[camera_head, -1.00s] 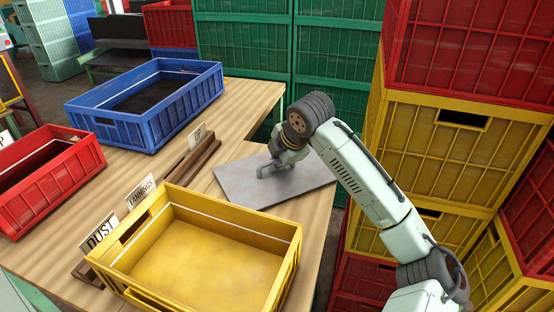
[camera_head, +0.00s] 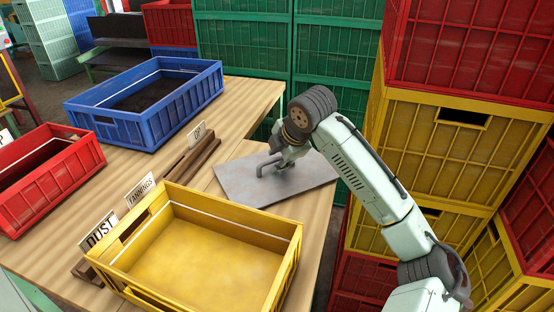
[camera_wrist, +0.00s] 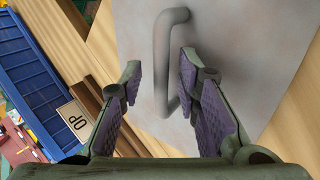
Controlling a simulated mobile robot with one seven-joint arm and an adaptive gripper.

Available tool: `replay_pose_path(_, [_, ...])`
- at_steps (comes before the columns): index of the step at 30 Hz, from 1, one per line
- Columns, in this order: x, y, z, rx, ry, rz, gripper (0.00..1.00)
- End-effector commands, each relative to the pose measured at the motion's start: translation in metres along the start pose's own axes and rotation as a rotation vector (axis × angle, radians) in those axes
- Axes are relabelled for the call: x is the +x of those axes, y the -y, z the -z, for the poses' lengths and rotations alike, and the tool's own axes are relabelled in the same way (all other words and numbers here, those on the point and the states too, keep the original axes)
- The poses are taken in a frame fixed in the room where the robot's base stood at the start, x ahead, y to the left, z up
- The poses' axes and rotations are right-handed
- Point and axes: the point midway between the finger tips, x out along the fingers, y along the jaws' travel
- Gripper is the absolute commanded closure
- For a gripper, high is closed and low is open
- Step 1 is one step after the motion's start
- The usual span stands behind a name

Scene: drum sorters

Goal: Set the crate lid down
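The crate lid (camera_head: 240,188) is a flat grey metal sheet with a bent bar handle. It lies on the wooden table's right end, behind the yellow crate. Its handle (camera_head: 264,165) stands up and shows left of my gripper (camera_head: 284,160). In the wrist view the lid (camera_wrist: 235,45) fills the middle and right. The handle (camera_wrist: 163,55) runs up between the two spread fingertips of my gripper (camera_wrist: 160,72), with gaps on both sides. My gripper is open and holds nothing. Whether the lid overhangs the table's right edge is partly hidden by my arm.
A blue crate (camera_head: 175,115) with dark contents and a red crate (camera_head: 85,172) stand left. A sign in a wooden holder (camera_head: 190,162) is beside the lid. Stacked yellow crates (camera_head: 450,150) rise close right of my arm.

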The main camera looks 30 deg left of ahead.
Motion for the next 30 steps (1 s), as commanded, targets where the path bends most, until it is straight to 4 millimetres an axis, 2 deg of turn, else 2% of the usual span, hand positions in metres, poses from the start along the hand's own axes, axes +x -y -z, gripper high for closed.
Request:
replay_pose_path(9, [-0.065, 0.001, 0.000, -0.003, 0.003, -0.003, 0.70])
replay_pose_path(15, [-0.098, 0.001, 0.000, -0.001, 0.002, -0.002, 0.70])
replay_pose_path(21, [-0.110, 0.001, 0.000, -0.002, 0.001, 0.000, 0.70])
replay_pose_path(30, [-0.110, 0.000, 0.001, -0.001, -0.001, -0.004, 0.70])
